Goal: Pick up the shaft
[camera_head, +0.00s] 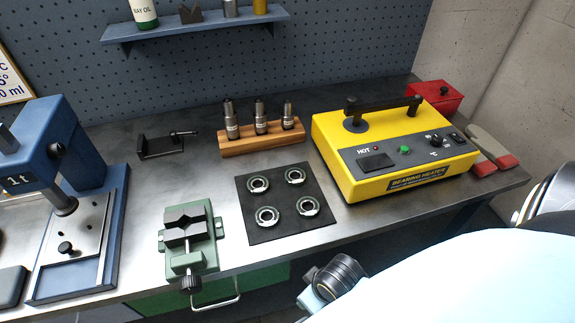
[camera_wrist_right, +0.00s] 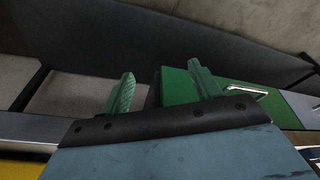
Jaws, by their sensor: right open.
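I cannot single out one shaft for certain. Three stepped metal pieces stand upright in a wooden block (camera_head: 262,142) at the back middle of the bench: a left one (camera_head: 231,121), a middle one (camera_head: 260,117) and a right one (camera_head: 288,117). They look like shafts or tools. My right gripper (camera_wrist_right: 162,88) shows in the right wrist view with its two green fingers wide apart and nothing between them. It is away from the wooden block, near a green cabinet front. My left gripper is not in view.
A green vise (camera_head: 188,243) stands at the bench front, beside a black mat (camera_head: 288,232) with several bearing rings. A yellow bearing heater (camera_head: 395,150) is at right, a blue press (camera_head: 60,190) at left. A dark bracket (camera_head: 158,147) stands behind. Bare bench lies between them.

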